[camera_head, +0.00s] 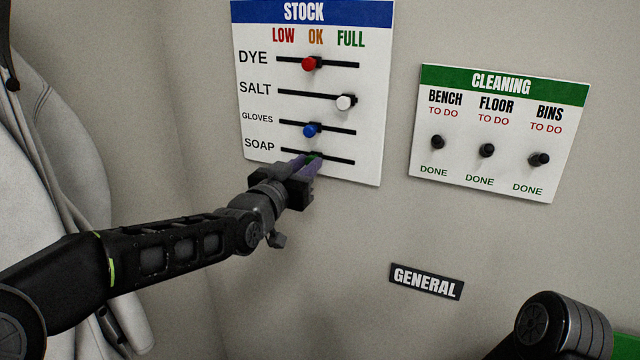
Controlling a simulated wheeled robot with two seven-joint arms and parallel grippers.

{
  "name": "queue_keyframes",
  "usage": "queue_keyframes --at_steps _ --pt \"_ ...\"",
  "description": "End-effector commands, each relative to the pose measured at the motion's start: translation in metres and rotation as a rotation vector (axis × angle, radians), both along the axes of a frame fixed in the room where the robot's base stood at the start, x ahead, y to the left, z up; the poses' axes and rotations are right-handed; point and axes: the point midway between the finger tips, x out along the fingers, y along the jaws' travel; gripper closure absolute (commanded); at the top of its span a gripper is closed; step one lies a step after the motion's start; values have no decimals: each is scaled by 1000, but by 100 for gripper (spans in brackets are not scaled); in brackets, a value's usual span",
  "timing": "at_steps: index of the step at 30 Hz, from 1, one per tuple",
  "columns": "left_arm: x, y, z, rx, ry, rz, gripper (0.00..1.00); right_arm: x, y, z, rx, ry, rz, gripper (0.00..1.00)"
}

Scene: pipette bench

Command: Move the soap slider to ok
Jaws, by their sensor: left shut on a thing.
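The white STOCK board (262,125) hangs on the wall with a blue header and columns LOW, OK and FULL. The soap slider (314,156) has a green knob on the lowest track, mostly hidden by the fingers. It stands roughly under OK, though the board's tilt makes the exact place hard to judge. My left gripper (308,165) is shut on the soap slider's knob. My right gripper is not in view.
Above it are the red dye knob (309,64), white salt knob (345,102) and blue gloves knob (310,130), the last close above my gripper. A CLEANING board (460,180) hangs to the right. A GENERAL label (426,282) is below. White coats (60,150) hang at left.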

Motion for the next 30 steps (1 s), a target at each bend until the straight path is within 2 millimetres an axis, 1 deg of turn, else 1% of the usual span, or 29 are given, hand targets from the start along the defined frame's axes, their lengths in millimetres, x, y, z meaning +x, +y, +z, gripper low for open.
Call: queue_keyframes --at_steps 1,9,10,17,26,30 --pt "1 3 -2 -1 0 2 100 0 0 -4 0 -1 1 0" --pt "1 2 0 -1 4 1 100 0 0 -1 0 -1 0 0" --pt "1 2 0 -1 4 1 76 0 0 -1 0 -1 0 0" --pt "1 2 0 0 3 0 57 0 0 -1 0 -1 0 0" --pt "0 2 0 0 2 1 56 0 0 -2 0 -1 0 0" --pt "-9 6 -1 -1 3 1 56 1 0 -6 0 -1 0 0"
